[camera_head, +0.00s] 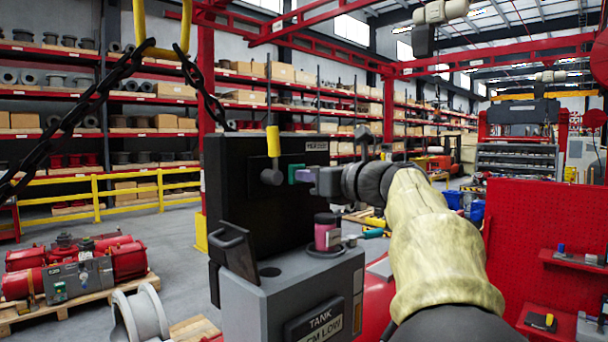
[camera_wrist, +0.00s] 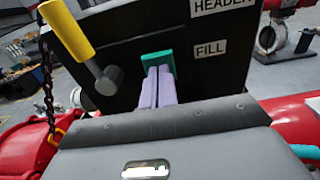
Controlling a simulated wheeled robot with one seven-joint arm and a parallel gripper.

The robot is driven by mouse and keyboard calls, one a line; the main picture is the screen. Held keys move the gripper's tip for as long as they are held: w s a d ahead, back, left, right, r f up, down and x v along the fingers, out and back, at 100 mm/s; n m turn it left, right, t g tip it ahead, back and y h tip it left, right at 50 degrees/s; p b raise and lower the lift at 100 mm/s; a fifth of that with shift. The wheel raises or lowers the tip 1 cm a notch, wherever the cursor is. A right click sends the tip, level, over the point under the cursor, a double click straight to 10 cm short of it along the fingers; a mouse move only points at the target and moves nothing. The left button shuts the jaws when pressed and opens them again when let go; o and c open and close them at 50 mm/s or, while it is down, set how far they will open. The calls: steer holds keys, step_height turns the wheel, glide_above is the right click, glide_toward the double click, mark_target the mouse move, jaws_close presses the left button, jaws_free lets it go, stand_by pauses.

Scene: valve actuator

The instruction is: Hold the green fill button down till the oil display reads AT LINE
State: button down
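The green fill button (camera_head: 296,173) is on the black panel (camera_head: 245,212); in the wrist view the green button (camera_wrist: 157,59) sits left of the FILL label (camera_wrist: 210,49). My gripper (camera_head: 306,175) is at the button, its lavender fingers (camera_wrist: 158,86) close together, holding nothing visible. The fingertips meet the button's face in the wrist view; whether it is pressed in I cannot tell. The oil display (camera_head: 318,324) is on the front of the grey tank (camera_head: 258,292). It shows TANK and a line ending in LOW, partly cut off by the bottom edge.
A yellow-handled lever (camera_head: 272,150) sticks out of the panel just left of the button. A pink container (camera_head: 327,232) stands on the tank top below my wrist. A black chain (camera_head: 90,98) hangs at the left. A red pegboard (camera_head: 535,240) is at the right.

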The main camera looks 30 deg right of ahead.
steer(key=shift+w+a+r, duration=0.15)
steer(key=shift+a+r, duration=0.1)
steer(key=shift+r, duration=0.1)
stand_by(1.0)
steer(key=shift+f, duration=0.3)
stand_by(5.1)
steer(key=shift+d, duration=0.1)
stand_by(0.4)
steer(key=b+v, duration=0.4)
steer(key=v, duration=0.9)
steer(key=shift+s+d, duration=0.25)
steer(key=shift+s, duration=0.1)
